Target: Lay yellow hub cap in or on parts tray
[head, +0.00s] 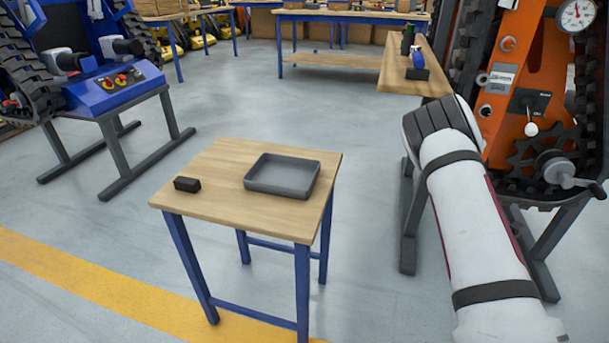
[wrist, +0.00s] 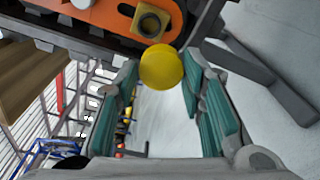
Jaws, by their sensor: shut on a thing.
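The yellow hub cap (wrist: 161,67) is a round yellow disc at the tips of my gripper (wrist: 160,72) in the wrist view. The teal-padded fingers are shut on it, one on each side. The parts tray (head: 282,177) is a shallow grey tray on a small wooden-topped table in the head view. It looks empty. My white arm reaches away at the right of the head view, well apart from the tray. My gripper and the cap are hidden from the head view.
A small black block (head: 187,184) lies left of the tray on the table (head: 225,205). An orange tracked carrier (head: 530,90) stands close to my arm at the right. A wooden bench (head: 400,75) with small items is behind. Open floor surrounds the small table.

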